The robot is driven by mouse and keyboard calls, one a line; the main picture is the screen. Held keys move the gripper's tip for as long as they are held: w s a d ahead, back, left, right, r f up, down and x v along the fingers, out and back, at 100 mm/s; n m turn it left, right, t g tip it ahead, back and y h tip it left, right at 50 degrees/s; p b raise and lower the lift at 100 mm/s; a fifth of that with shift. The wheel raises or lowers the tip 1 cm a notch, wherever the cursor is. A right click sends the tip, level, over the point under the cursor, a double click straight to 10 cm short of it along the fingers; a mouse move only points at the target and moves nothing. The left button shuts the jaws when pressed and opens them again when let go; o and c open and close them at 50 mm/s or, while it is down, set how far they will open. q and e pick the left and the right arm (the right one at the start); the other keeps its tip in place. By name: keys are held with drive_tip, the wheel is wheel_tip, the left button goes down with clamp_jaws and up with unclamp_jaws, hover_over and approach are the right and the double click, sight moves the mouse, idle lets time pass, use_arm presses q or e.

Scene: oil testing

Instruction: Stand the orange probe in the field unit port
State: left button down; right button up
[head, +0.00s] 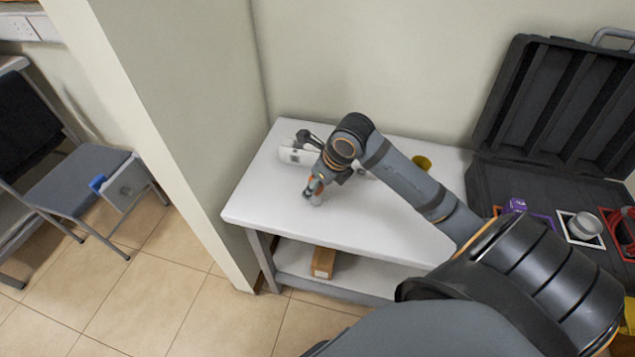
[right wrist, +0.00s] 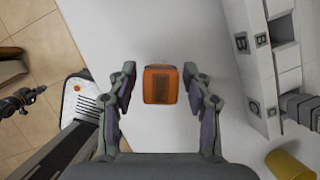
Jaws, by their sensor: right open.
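An orange block-shaped thing, apparently the orange probe (right wrist: 160,84), is between the fingers of my right gripper (right wrist: 161,82) in the right wrist view, with a gap on each side. In the head view my right gripper (head: 314,193) is low over the white table (head: 258,205), at the end of the arm from the right. The gripper is open, and the orange thing is hard to make out there. A white unit with letters (right wrist: 255,85) stands on the table and also shows in the head view (head: 296,153). I cannot identify the field unit port. My left gripper is not clearly seen.
A yellow cup (head: 422,162) stands at the back of the table. An open black case (head: 560,100) is at the right, with purple, white and red frames in it. A brown box (head: 323,262) is on the lower shelf. The front left tabletop is clear.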

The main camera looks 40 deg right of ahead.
drive_tip(key=shift+r, duration=0.3)
drive_tip(key=shift+s+d+r+p, duration=0.15)
drive_tip(key=shift+r+p, duration=0.15)
drive_tip(key=shift+r, duration=0.05)
drive_tip(key=p+v, duration=1.1)
drive_tip(key=p, duration=0.1)
drive_tip(key=shift+p, duration=0.3)
drive_tip(key=shift+o, duration=0.5)
